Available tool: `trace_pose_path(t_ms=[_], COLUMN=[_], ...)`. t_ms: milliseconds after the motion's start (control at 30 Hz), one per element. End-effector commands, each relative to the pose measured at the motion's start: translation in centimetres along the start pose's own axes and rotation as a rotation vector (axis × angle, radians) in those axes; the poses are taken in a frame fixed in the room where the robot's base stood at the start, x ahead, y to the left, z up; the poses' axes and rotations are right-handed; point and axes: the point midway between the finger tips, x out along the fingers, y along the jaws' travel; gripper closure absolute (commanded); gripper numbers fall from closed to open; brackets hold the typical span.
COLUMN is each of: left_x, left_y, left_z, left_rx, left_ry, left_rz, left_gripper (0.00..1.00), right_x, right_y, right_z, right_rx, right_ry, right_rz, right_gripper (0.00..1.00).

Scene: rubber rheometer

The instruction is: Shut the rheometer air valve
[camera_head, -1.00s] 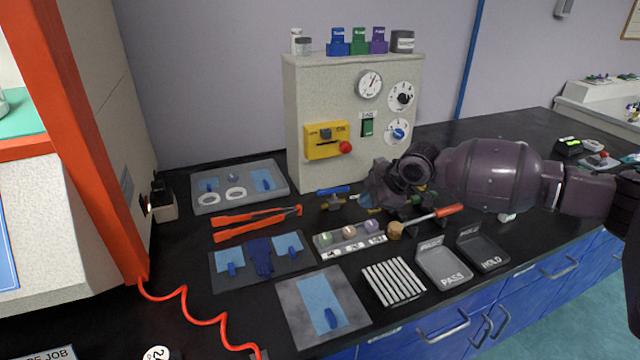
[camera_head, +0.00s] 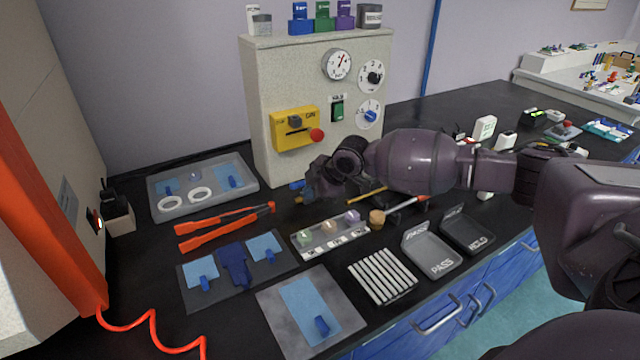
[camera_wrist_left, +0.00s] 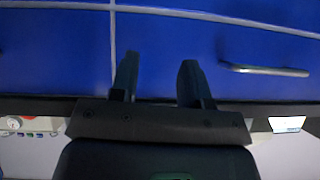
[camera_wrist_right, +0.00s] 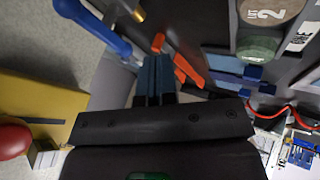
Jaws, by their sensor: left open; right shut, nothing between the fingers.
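The air valve shows in the right wrist view as a blue lever (camera_wrist_right: 88,25) with a brass fitting at the upper left. In the head view only a bit of its blue handle (camera_head: 297,184) shows at the foot of the beige cabinet; my right gripper hides the rest. My right gripper (camera_head: 312,193) is just in front of the valve. In the right wrist view its fingers (camera_wrist_right: 155,68) are shut and empty, beside the lever's end; I cannot tell if they touch it. My left gripper (camera_wrist_left: 158,75) is open and empty, facing blue drawer fronts.
The beige cabinet (camera_head: 262,90) with gauge, dials and a red knob (camera_head: 317,134) rises behind the valve. Orange-handled tongs (camera_head: 225,222), a grey tray (camera_head: 158,206), a sample strip (camera_head: 305,249) and the PASS tray (camera_head: 444,264) lie around it on the black bench.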

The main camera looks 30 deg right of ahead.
Motion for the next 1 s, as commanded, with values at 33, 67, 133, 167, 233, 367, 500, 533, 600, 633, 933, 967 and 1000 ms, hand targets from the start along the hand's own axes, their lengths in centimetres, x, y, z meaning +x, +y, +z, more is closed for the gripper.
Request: trace_pose_path(t_ms=[33,67,133,167,233,367,500,533,600,633,933,967,1000], left_x=[0.3,0.5,0.7,0.8,0.8,0.8,0.8,0.8,0.8,0.8,0.8,0.8,0.8], left_y=[0.1,0.1,0.1,0.2,0.2,0.2,0.1,0.1,0.1,0.1,0.1,0.1,0.2], left_z=[0.2,0.1,0.3,0.4,0.6,0.7,0.6,0.6,0.6,0.6,0.7,0.7,0.6], left_rx=[0.002,0.002,0.004,0.005,0.006,0.008,0.010,0.011,0.011,0.011,0.009,0.009,0.008], left_ry=[0.000,0.000,-0.001,-0.002,-0.007,-0.007,-0.005,-0.005,-0.006,-0.006,-0.009,-0.008,-0.007], left_rz=[0.002,0.003,0.005,0.005,0.006,0.007,0.008,0.008,0.008,0.008,0.007,0.007,0.007], left_gripper=[0.57,0.57,0.57,0.57,0.57,0.57,0.57,0.57,0.57,0.57,0.57,0.57,0.57], right_x=[1.2,1.8,2.4,2.6,3.0,3.4,3.6,3.6,3.6,3.5,3.5,3.6,3.6], right_y=[-0.2,-0.2,0.6,1.0,1.9,2.9,3.4,3.5,3.6,3.6,3.6,3.6,3.6], right_z=[0.1,0.1,0.1,0.1,0.1,0.1,0.1,0.0,0.0,0.0,-0.1,-0.2,-0.4], right_rx=[0.001,0.002,0.001,0.002,0.001,0.000,0.002,0.001,0.001,0.001,0.002,0.004,0.006], right_ry=[-0.001,-0.001,-0.001,-0.001,-0.002,-0.001,0.000,0.000,0.000,0.000,0.000,-0.001,-0.003], right_rz=[-0.003,-0.004,0.001,0.000,0.000,0.000,0.000,0.000,0.000,0.000,0.002,0.003,0.005], right_gripper=[1.00,1.00,1.00,1.00,1.00,1.00,1.00,1.00,1.00,1.00,1.00,1.00,1.00])
